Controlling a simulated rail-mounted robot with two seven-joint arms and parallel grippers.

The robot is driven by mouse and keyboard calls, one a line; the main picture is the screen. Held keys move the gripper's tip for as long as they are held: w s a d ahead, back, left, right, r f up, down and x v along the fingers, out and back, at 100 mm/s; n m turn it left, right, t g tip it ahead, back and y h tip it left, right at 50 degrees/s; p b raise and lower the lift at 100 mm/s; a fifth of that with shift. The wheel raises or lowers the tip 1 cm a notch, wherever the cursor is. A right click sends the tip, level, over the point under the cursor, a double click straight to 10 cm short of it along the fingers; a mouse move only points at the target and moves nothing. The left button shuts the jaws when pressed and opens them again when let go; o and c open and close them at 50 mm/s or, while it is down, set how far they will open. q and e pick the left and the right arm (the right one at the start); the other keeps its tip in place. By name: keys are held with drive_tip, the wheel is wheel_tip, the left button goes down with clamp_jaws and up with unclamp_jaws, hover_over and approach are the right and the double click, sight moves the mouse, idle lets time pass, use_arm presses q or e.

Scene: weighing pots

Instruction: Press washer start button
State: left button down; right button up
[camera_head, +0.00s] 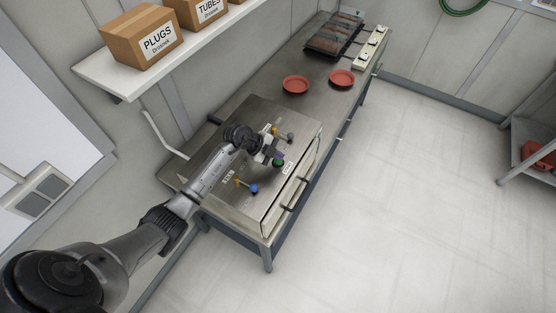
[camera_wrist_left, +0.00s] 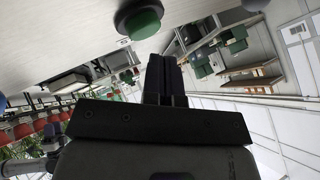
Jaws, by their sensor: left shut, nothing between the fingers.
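The washer (camera_head: 302,128) is a low steel box on the bench, with a handle on its front side. A green button (camera_head: 278,162) shows on its top beside my left gripper (camera_head: 268,152). In the left wrist view the green button (camera_wrist_left: 138,19) is a round cap with a dark rim at the top centre. My left gripper (camera_wrist_left: 164,78) is shut and empty, its fingertips just below the button in that picture. I cannot tell whether they touch it. My right gripper is not in view.
Blue (camera_head: 253,188) and yellow-and-grey knobs (camera_head: 289,137) stand on the washer's top near the gripper. Two red dishes (camera_head: 295,85) (camera_head: 342,78), a dark tray (camera_head: 333,36) and a white strip (camera_head: 371,48) lie farther along the bench. A shelf (camera_head: 130,82) with boxes hangs above.

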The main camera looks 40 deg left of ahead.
use_arm(q)
drive_tip(key=shift+f, duration=0.1)
drive_tip(key=shift+f, duration=0.25)
drive_tip(key=shift+f, duration=0.2)
idle(0.5)
drive_tip(key=shift+f, duration=0.35)
drive_tip(key=shift+r, duration=0.15)
idle(0.5)
drive_tip(key=shift+r+p, duration=0.75)
drive_tip(key=shift+p, duration=0.45)
